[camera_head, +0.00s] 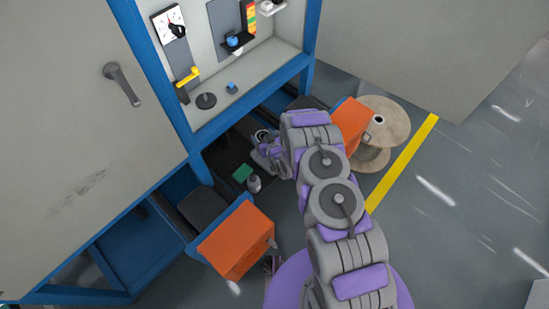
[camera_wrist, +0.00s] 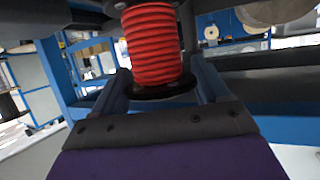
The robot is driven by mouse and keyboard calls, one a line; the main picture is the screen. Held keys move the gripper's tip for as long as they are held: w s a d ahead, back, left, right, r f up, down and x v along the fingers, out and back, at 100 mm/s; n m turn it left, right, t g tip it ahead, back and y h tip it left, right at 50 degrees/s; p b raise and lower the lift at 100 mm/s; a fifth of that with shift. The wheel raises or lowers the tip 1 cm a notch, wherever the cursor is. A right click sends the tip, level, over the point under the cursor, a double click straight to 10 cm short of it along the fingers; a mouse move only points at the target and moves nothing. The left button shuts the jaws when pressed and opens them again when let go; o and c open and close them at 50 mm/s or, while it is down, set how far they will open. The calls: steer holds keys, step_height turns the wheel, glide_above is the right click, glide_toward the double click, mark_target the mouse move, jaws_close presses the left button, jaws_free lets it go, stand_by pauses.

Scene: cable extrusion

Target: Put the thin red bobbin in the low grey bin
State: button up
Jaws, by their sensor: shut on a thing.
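The thin red bobbin (camera_wrist: 152,45) fills the top middle of the wrist view. It has red windings and black end flanges, and its upper end runs out of the picture. My gripper (camera_wrist: 160,84) has a finger on each side of it and is shut on it. In the head view my gripper (camera_head: 268,148) is at the end of my purple and grey arm, low in front of the blue-framed station. The bobbin's red does not show there. I cannot pick out the low grey bin with certainty in either view.
Two orange boxes, one near (camera_head: 237,241) and one far (camera_head: 352,122), flank a dark recess. A green block (camera_head: 242,173) and a small grey container (camera_head: 254,184) lie in it. A wooden reel (camera_head: 387,118) stands right. The floor beyond the yellow line (camera_head: 402,163) is clear.

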glide_above(268, 162)
step_height(268, 162, down, 4)
steer(key=shift+f+b, duration=0.15)
steer(key=shift+b, duration=0.15)
step_height(268, 162, down, 9)
steer(key=b, duration=0.3)
steer(key=shift+w+d+f, duration=0.1)
steer(key=shift+w+f, duration=0.05)
steer(key=o, duration=0.8)
steer(key=p+v, duration=0.3)
steer(key=v, duration=0.9)
steer(key=shift+p, duration=0.35)
